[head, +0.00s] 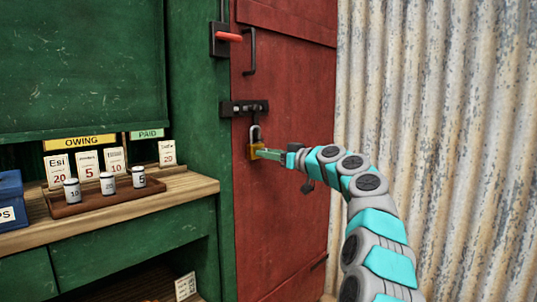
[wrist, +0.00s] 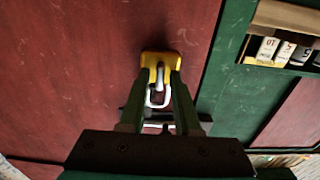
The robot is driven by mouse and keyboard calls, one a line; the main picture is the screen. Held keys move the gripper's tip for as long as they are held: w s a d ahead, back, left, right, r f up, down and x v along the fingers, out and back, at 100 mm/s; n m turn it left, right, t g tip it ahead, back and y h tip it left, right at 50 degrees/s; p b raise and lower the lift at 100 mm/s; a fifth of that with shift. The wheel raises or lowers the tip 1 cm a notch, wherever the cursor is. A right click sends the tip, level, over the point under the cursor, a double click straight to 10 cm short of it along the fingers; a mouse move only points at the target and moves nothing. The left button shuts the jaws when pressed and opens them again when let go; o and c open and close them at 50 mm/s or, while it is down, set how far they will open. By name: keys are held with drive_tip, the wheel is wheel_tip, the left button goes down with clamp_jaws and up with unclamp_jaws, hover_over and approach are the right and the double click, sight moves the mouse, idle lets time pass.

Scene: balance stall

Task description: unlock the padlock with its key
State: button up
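The padlock (head: 254,150) has a yellow body and a pale shackle. It hangs at the dark hasp (head: 245,108) on the red door's left edge. In the wrist view the padlock body (wrist: 160,62) is at the top centre, with its shackle (wrist: 157,98) below it. My gripper (head: 268,154) is at the padlock, reaching in from the right. In the wrist view the fingers of my gripper (wrist: 161,76) stand apart, one on each side of the shackle, with their tips near the body. I cannot make out a key. I cannot tell whether the shackle is open.
The red door (head: 285,110) has a red-handled latch (head: 229,37) above the hasp. A wooden counter (head: 190,188) at left bears a brown tray (head: 72,209) with several small weights, and price cards. A corrugated metal wall (head: 440,90) stands at right.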

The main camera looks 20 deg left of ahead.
clamp_jaws()
idle(0.5)
drive_tip(key=shift+w+d+m+p, duration=0.1)
drive_tip(key=shift+m+p, duration=1.15)
drive_tip(key=shift+m, duration=3.25)
drive_tip(key=shift+w+m+p, duration=0.1)
drive_tip(key=shift+m+p, duration=1.1)
drive_tip(key=shift+m, duration=3.3)
drive_tip(key=shift+o, duration=1.2)
unclamp_jaws()
drive_tip(key=shift+f, duration=0.1)
